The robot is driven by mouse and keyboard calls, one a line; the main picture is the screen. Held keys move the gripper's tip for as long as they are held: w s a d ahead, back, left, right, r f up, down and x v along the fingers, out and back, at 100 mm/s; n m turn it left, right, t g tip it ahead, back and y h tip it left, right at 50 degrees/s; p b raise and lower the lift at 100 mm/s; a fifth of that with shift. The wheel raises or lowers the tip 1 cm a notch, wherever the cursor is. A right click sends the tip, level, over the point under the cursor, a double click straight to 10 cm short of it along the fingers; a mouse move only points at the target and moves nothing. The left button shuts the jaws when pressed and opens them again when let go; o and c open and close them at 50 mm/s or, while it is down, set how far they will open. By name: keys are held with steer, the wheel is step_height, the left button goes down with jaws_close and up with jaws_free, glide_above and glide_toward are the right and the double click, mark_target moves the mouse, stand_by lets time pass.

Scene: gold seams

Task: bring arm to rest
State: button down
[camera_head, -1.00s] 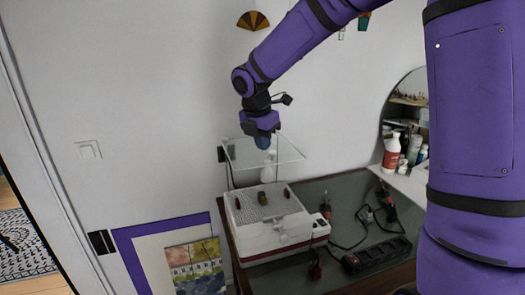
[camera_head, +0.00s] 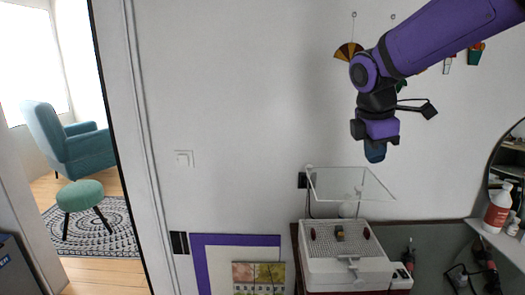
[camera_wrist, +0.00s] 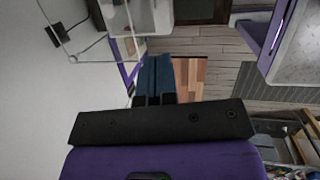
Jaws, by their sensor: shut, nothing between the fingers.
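My gripper (camera_head: 375,153) hangs at the end of my purple arm, pointing down, in the head view. It is above and slightly right of a clear sheet (camera_head: 350,184) over a white box-like machine (camera_head: 345,268), apart from both. In the wrist view my gripper's blue fingers (camera_wrist: 155,75) are together with nothing between them. Beyond them the wrist view shows wooden floor.
A red-labelled bottle (camera_head: 497,208) stands on a shelf by a mirror at the right. A purple-framed picture (camera_head: 237,241) is at the lower middle. At the left, a doorway shows a teal armchair (camera_head: 70,142) and a green stool (camera_head: 80,195).

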steer(key=s+d+m+t+y, duration=0.1)
steer(key=s+d+m, duration=0.1)
steer(key=s+m, duration=0.7)
steer(key=s+d+m+t+y, duration=0.1)
steer(key=s+d+m+t, duration=0.1)
steer(key=s+m, duration=0.7)
steer(key=s+d, duration=0.1)
steer(key=s, duration=0.3)
steer(key=shift+s+d+r, duration=0.2)
steer(key=shift+s+r, duration=0.05)
steer(key=shift+s, duration=0.05)
